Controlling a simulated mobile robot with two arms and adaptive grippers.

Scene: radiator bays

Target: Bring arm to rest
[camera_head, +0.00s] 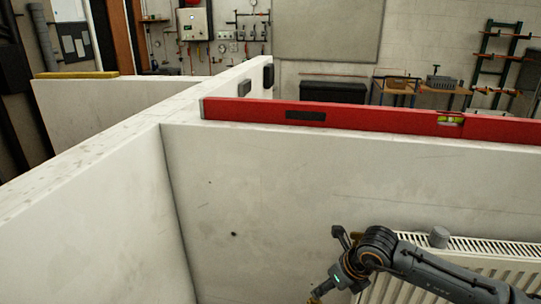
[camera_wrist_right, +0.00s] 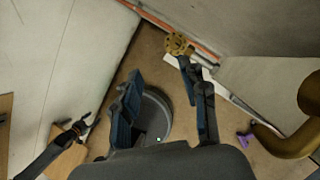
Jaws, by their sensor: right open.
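My right arm (camera_head: 440,277) comes in from the lower right in the head view, in front of the white radiator. Its gripper (camera_head: 333,268) is partly cut off by the bottom edge. In the right wrist view the two dark fingers of the right gripper (camera_wrist_right: 166,98) stand apart with nothing between them. A dark arm end with claw-like parts (camera_wrist_right: 75,130) shows at the lower left of that view. It looks like my left gripper, but its state is unclear. The left arm is not in the head view.
A white ribbed radiator (camera_head: 480,248) hangs on the low wall (camera_head: 300,190). A red spirit level (camera_head: 370,118) lies along the wall top. In the wrist view, a brass fitting (camera_wrist_right: 178,43) and a curved brass pipe (camera_wrist_right: 290,142) are near the right fingers. Brown floor shows below.

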